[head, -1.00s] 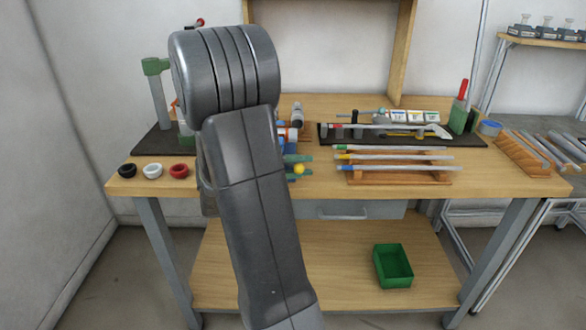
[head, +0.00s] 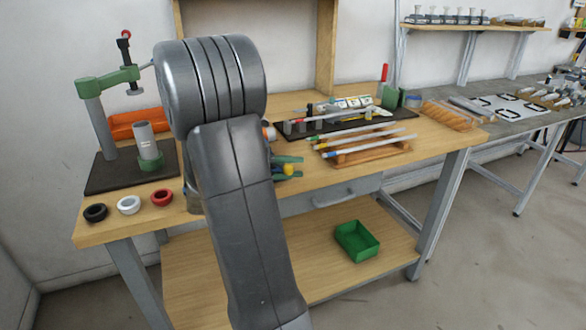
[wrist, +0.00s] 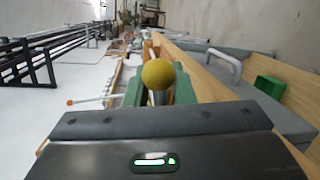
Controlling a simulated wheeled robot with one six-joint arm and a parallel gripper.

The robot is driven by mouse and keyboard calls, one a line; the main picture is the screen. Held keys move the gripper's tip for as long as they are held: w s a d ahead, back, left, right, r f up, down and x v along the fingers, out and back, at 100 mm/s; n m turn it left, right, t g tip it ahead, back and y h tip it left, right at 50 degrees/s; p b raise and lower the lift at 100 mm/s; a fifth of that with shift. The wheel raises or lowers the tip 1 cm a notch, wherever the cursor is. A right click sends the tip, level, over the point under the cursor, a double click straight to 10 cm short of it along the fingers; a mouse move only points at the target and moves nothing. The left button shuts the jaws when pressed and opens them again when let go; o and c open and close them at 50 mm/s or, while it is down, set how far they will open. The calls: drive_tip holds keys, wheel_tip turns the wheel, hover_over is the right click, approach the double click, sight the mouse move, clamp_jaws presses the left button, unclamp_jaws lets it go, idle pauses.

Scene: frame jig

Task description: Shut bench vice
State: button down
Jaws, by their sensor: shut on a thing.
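The bench vice is mostly hidden behind my arm at the front edge of the bench in the head view. A yellow ball (head: 288,169), which looks like the end of the vice handle, shows right of my arm. My gripper (head: 293,168) has green fingers on both sides of it. In the wrist view the yellow ball (wrist: 158,74) on a grey stem stands between the two green fingers of my gripper (wrist: 158,92), which are closed in around it. The vice jaws are out of sight, so I cannot tell their gap.
Black (head: 95,212), white (head: 129,205) and red (head: 161,198) rings lie at the bench's front left. A green press (head: 93,110) stands behind them. Rods lie on a wooden rack (head: 370,152) to the right. A green bin (head: 357,240) sits on the lower shelf. Floor at right is clear.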

drive_tip(key=shift+f, duration=0.1)
idle(0.3)
drive_tip(key=c, duration=1.3)
unclamp_jaws()
drive_tip(key=shift+c, duration=0.2)
drive_tip(key=v, duration=1.4)
drive_tip(key=shift+p, duration=0.3)
